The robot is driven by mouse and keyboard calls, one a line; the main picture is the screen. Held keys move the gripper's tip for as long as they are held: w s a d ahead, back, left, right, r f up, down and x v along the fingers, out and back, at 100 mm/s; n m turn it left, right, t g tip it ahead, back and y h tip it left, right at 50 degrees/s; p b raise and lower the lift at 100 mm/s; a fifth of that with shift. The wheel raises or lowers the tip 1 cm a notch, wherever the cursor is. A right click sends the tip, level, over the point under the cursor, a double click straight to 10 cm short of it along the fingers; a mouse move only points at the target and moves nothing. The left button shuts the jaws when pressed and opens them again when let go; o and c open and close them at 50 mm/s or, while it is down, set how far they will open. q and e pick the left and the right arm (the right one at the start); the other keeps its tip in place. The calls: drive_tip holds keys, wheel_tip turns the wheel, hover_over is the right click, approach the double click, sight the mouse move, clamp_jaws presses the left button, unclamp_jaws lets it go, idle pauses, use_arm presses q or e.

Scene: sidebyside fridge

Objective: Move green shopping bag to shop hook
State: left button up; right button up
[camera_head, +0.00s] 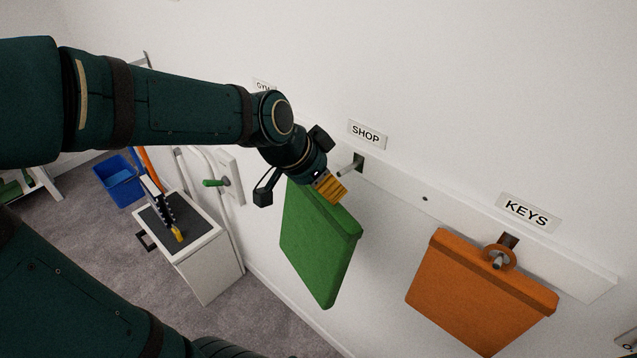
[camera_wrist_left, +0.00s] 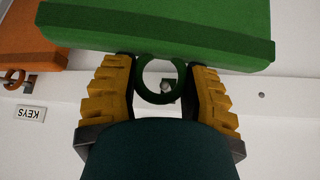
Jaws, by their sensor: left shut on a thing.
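The green shopping bag (camera_head: 318,250) hangs tilted under my left gripper (camera_head: 331,187), in front of the wall. In the left wrist view the bag (camera_wrist_left: 165,25) has a dark green ring (camera_wrist_left: 142,92) at its top edge. The yellow fingers of my left gripper (camera_wrist_left: 162,66) are shut on this ring, one on each side. The shop hook (camera_head: 350,168) is a grey peg under the SHOP label (camera_head: 367,134), just right of the fingers. Its end (camera_wrist_left: 167,86) shows through the ring opening; I cannot tell whether it passes through. My right gripper is out of view.
An orange bag (camera_head: 480,290) hangs by its ring on the peg under the KEYS label (camera_head: 529,212). The white rail (camera_head: 430,205) runs along the wall. A white cabinet (camera_head: 205,260) and a blue bin (camera_head: 118,182) stand at the left. A green-ended lever (camera_head: 214,183) is on the wall.

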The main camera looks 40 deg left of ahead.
sight(347, 169)
use_arm(q)
drive_tip(key=shift+w+d+f+p, duration=0.15)
drive_tip(key=shift+w+p, duration=0.15)
drive_tip(key=shift+w, duration=1.1)
drive_tip(key=shift+w+d+f+p, duration=0.1)
drive_tip(key=shift+w+p, duration=0.15)
drive_tip(key=shift+w, duration=1.1)
drive_tip(key=shift+w+f+b, duration=0.45)
drive_tip(key=shift+w+b, duration=0.2)
